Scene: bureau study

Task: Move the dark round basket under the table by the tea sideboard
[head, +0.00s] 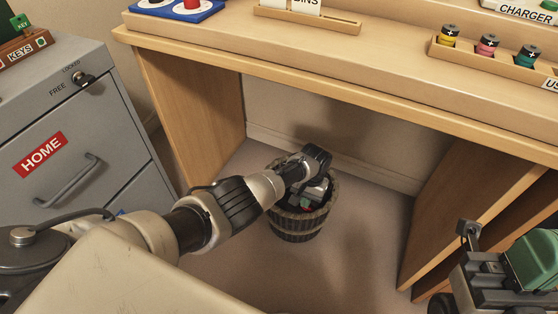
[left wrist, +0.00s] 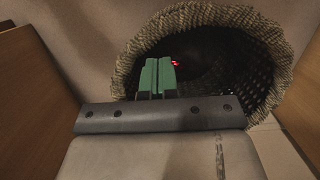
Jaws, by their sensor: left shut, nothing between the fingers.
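The dark round woven basket (head: 298,226) stands upright on the floor under the wooden desk. Its lighter braided rim also shows in the left wrist view (left wrist: 270,40). My left gripper (head: 316,192) reaches down over the basket's mouth, and the arm hides part of the rim. In the left wrist view its green fingers (left wrist: 157,78) are together with nothing between them, in front of the dark basket opening. I cannot tell whether they touch the basket. My right gripper (head: 530,262) is partly in view at the lower right; its fingertips are not clear. No tea sideboard is recognisable.
The wooden desk (head: 330,85) overhangs the basket, with side panels left (head: 190,110) and right (head: 470,205). A grey cabinet (head: 70,130) labelled HOME stands at left. Floor (head: 355,260) is clear between the basket and the right panel.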

